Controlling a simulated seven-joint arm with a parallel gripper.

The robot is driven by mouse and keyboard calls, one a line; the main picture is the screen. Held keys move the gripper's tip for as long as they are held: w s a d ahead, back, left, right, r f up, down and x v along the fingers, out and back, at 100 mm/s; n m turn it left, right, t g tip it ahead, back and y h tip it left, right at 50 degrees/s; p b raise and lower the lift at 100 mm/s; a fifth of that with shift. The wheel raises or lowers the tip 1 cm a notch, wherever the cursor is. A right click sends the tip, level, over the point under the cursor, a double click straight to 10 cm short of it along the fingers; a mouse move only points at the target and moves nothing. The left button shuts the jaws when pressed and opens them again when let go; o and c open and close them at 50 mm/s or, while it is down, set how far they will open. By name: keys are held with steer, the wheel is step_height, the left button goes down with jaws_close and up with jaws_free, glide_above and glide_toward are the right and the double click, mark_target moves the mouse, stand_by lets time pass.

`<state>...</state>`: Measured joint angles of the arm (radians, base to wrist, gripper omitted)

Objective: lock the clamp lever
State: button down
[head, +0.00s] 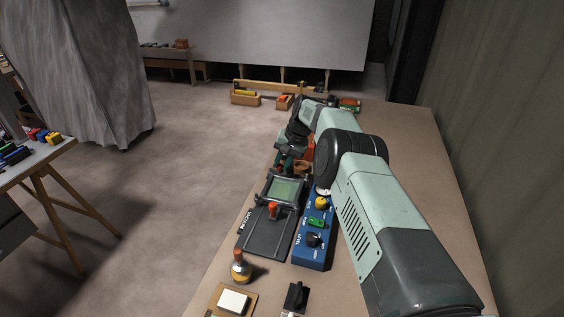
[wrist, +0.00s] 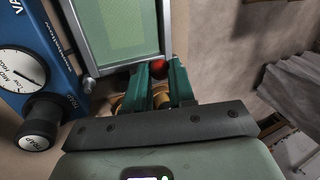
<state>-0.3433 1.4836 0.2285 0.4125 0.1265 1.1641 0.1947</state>
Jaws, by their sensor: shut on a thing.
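My gripper (wrist: 164,85) has its two green fingers closed around a small red ball knob (wrist: 158,67), which seems to be the clamp lever's end. The fingers hide most of the lever, so its angle cannot be told. In the head view my gripper (head: 284,162) is at the far end of this frame (head: 263,189), largely hidden by my arm. Another red knob (head: 273,209) stands at the frame's near side, above a dark base plate (head: 266,238).
A blue control box (head: 312,252) with knobs stands close to the frame's right. A bottle (head: 240,266), a board with a white block (head: 233,301) and a black item (head: 296,296) are nearer. Brass round parts (wrist: 160,98) show behind my fingers. Bench is clear right of my arm.

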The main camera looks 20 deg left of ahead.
steer(key=c, duration=1)
jaws_free()
steer(key=shift+o, duration=0.2)
steer(key=shift+r, duration=0.1)
steer(key=v, duration=1)
steer(key=shift+r, duration=0.25)
steer(key=shift+d, duration=0.1)
